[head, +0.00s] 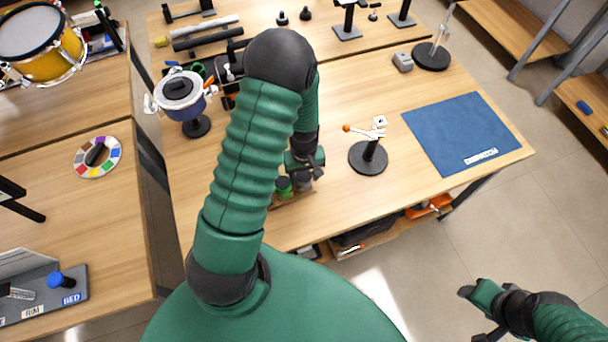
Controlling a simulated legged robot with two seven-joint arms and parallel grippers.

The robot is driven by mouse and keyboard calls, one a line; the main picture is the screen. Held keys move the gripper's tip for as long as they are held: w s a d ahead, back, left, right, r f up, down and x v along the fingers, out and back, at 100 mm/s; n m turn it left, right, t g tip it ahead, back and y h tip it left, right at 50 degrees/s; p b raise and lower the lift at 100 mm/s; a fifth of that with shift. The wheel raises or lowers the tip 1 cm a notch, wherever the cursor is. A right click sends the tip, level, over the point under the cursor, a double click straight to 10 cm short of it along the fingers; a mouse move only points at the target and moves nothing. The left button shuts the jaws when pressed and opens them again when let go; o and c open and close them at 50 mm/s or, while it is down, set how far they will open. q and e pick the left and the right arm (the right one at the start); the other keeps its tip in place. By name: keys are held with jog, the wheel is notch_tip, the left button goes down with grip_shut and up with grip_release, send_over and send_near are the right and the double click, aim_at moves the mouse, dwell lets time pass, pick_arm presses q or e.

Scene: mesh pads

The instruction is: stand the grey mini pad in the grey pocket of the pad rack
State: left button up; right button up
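My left gripper (305,168) reaches down over the near edge of the middle table, mostly covered by its own arm. Just below it are a small grey piece (304,184) and a round green piece (283,186), close together over a brown base (291,200) that looks like a small rack. I cannot tell whether the grey piece is the mini pad, or whether the gripper touches it. The pockets are too small and hidden to make out. My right gripper (474,315) is apart from the tables over the floor at lower right, fingers spread and empty.
A black round stand (369,158) with an orange-tipped part stands right of the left gripper. A blue mat (462,133) lies further right.

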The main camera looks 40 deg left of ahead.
aim_at(305, 176)
pick_arm(q)
jog(key=o, duration=0.3)
jog(key=shift+o, duration=0.2)
notch_tip(305, 176, up, 17)
jog(key=shift+w+f, duration=0.1)
dwell(0.3)
